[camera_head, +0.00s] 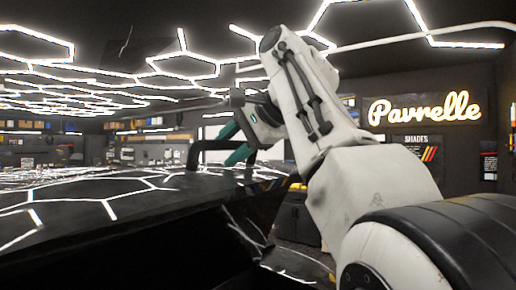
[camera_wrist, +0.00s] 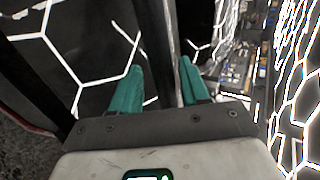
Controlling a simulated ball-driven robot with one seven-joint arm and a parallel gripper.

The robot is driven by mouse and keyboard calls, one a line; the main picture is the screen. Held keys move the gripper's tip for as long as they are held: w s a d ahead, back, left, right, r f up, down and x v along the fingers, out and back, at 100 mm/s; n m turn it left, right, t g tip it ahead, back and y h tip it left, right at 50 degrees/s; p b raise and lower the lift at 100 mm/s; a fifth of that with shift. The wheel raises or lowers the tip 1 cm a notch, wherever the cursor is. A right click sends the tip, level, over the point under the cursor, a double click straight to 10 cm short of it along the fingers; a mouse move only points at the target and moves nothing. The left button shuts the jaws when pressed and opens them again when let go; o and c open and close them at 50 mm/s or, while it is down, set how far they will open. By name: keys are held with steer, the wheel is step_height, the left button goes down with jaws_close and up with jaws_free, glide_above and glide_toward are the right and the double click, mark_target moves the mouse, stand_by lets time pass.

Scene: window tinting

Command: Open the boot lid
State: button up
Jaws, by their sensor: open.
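The boot lid appears as a glossy black panel (camera_head: 110,205) across the lower left of the head view, reflecting the hexagonal lights. It looks closed or nearly level. A black bar handle (camera_head: 207,146) rises from its far right edge and bends to the right. My gripper (camera_head: 228,149) is at this handle, with its teal fingers apart. In the wrist view my gripper (camera_wrist: 160,66) is open, and a dark bar (camera_wrist: 157,45) runs between the two fingers. Whether either finger touches the bar I cannot tell.
Behind are a dark wall with a lit "Pavrelle" sign (camera_head: 424,107), a shades poster (camera_head: 417,150) and shelves at the back left (camera_head: 40,150). Hexagonal lights cover the ceiling.

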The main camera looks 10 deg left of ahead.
steer(key=b+v, duration=0.2)
steer(key=v, duration=0.8)
steer(key=shift+r+b, duration=0.25)
steer(key=shift+b, duration=0.05)
steer(key=shift+s+d, duration=0.1)
steer(key=shift+d, duration=0.1)
